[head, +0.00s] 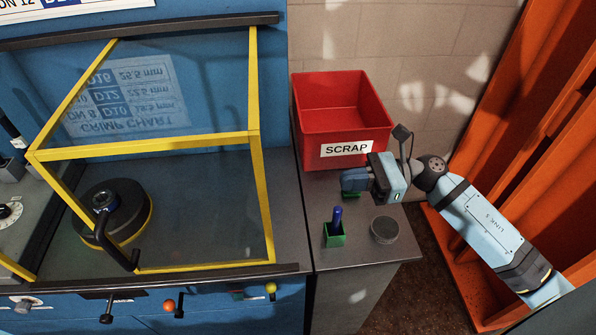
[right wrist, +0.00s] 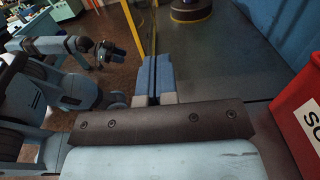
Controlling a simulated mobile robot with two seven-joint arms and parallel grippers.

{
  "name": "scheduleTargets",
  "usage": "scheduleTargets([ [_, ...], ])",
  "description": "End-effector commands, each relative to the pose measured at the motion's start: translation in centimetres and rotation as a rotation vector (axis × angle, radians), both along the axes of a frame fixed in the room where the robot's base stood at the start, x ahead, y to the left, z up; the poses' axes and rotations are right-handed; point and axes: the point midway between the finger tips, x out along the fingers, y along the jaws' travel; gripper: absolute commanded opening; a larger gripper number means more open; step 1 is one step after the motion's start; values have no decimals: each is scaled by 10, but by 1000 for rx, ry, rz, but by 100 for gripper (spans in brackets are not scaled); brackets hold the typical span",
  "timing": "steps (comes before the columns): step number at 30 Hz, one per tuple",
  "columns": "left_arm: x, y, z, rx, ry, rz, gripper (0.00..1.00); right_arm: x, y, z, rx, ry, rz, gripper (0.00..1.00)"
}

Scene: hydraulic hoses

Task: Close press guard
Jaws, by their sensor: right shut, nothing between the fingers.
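The press guard (head: 145,145) is a yellow frame with clear panels over the blue press, in the head view. Its lower front bar lies near the front edge of the dark bench. I cannot tell whether it is fully down. A black curved handle (head: 120,240) shows at its front left. A yellow bar (right wrist: 134,28), likely part of the guard, stands in the right wrist view. My right gripper (head: 352,182) is shut and empty, right of the guard and apart from it; its fingers (right wrist: 153,75) are together. My left gripper (right wrist: 112,52) is small in the right wrist view, its jaws unclear.
A red SCRAP bin (head: 355,145) stands behind my right gripper. A green holder with a blue item (head: 336,232) and a dark round disc (head: 384,230) sit on the side bench. A round black part (head: 115,210) sits under the guard. Orange curtains (head: 540,130) hang at right.

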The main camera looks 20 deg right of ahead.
Motion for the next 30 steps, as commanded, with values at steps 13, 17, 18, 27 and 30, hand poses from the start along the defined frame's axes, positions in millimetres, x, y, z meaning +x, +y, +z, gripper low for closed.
scheduleTargets([
  [13,-1,3,32,5,0,0,43,23,79,5,7,2,0,0],
  [17,1,3,43,5,-4,1,43,29,103,5,7,3,-1,0],
  [18,1,3,46,4,-5,1,43,31,109,5,7,4,-1,0],
  [27,2,3,53,5,-8,3,43,37,132,1,4,3,-2,0],
  [30,1,3,51,5,-6,4,43,37,133,0,4,3,-2,0],
])
